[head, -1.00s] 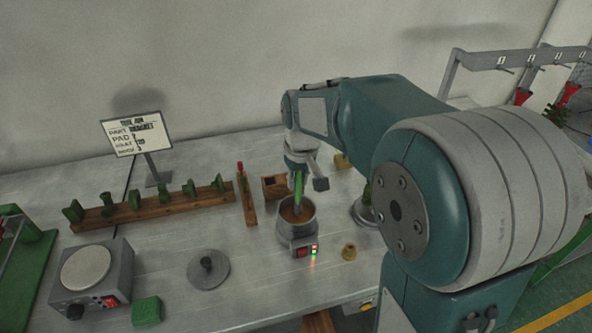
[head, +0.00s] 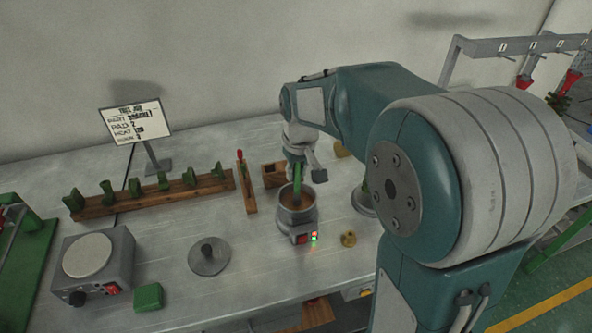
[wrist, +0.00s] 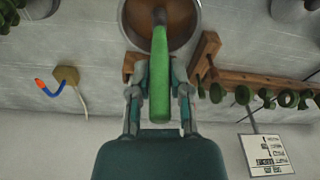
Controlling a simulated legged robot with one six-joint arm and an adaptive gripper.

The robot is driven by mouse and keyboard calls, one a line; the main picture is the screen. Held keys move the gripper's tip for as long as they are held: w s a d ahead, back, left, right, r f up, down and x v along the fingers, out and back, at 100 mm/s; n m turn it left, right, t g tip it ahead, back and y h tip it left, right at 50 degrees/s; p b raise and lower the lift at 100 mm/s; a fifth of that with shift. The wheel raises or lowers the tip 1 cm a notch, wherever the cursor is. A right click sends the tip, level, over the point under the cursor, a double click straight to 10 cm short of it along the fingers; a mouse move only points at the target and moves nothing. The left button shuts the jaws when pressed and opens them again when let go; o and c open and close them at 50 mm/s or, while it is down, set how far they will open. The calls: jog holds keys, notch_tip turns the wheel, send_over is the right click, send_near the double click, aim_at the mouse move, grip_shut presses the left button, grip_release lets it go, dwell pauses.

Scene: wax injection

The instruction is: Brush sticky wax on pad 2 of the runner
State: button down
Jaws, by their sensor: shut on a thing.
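My gripper (wrist: 160,88) is shut on the green handle of a brush (wrist: 160,65). In the head view the brush (head: 298,186) stands nearly upright with its lower end inside a metal wax pot (head: 297,218). Brown wax (head: 290,203) shows in the pot, which also appears in the wrist view (wrist: 126,25). The bristles are hidden. A green frame (head: 28,245) at the far left edge may be the runner; it is cut off, and pad 2 cannot be made out.
A sign (head: 137,122) reads "PAD 2".

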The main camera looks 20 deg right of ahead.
jog(key=shift+f, duration=0.5)
dwell(1.2)
jog(key=shift+r, duration=3.55)
